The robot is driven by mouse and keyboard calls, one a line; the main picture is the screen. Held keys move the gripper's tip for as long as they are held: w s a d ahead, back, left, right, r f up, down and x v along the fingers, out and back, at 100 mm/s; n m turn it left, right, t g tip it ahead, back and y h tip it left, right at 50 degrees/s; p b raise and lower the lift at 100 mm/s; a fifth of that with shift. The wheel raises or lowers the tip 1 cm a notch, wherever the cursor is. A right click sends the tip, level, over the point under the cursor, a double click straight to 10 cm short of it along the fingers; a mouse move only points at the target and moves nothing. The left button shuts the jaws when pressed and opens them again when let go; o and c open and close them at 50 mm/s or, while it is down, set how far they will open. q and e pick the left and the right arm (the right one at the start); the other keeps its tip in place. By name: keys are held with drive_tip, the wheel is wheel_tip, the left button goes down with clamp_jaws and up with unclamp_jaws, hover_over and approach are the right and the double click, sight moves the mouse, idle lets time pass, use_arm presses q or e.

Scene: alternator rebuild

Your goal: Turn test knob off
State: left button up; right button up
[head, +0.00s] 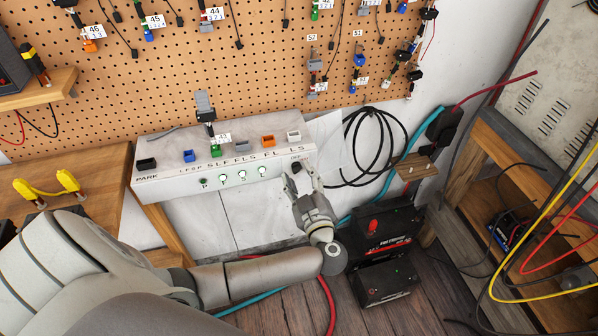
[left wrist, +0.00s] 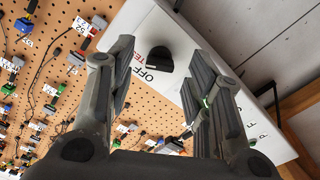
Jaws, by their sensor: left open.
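The test knob (left wrist: 160,62) is a black round knob on the white face of the test box (head: 160,188). In the left wrist view an OFF label and red lettering sit beside it. In the head view the knob (head: 297,167) shows small and dark at the box's right end, partly hidden by my gripper. My left gripper (head: 302,178) is open in front of that end. In the left wrist view its two fingers (left wrist: 160,55) stand apart, with the knob showing between them. I cannot tell whether they touch it. My right gripper is out of view.
Coloured connectors stand along the box top, and several green lights glow on its front. A pegboard (head: 270,70) with hanging leads is behind. Coiled black cable (head: 372,145) hangs to the right. A black battery unit (head: 385,235) stands below, near my left wrist.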

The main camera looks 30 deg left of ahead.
use_arm(q)
drive_tip(key=shift+x, duration=0.85)
drive_tip(key=shift+c, duration=0.3)
clamp_jaws()
